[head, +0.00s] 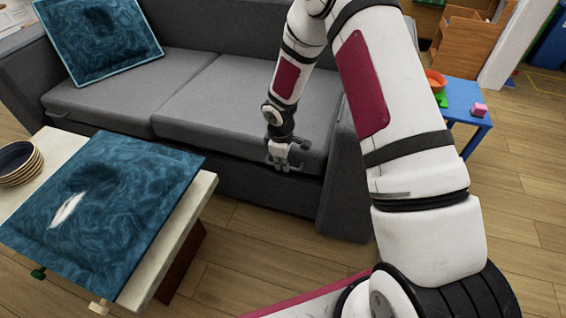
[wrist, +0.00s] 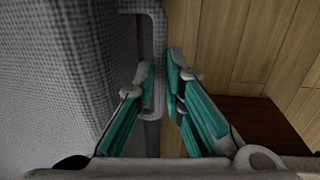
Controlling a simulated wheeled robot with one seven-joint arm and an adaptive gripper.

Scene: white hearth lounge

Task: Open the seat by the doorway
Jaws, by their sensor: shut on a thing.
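The grey sofa's right seat (head: 215,105) is on the side nearer the white upright at the upper right. It looks down, with a dark gap under its front edge. My gripper (head: 278,158) is at the front edge of this seat, near the right armrest. In the wrist view my gripper (wrist: 161,85) has its teal-padded fingers on both sides of a grey loop handle (wrist: 159,35) at the edge of the grey fabric (wrist: 60,80). It is shut on the handle. The fingers partly hide the handle's lower end.
A low table (head: 190,215) with a blue patterned cushion (head: 100,205) and stacked bowls (head: 18,165) stands in front of the sofa. Another blue cushion (head: 98,40) leans on the sofa's left. A small blue table (head: 468,105) is beyond the right armrest. Wooden floor (head: 520,215) is clear at right.

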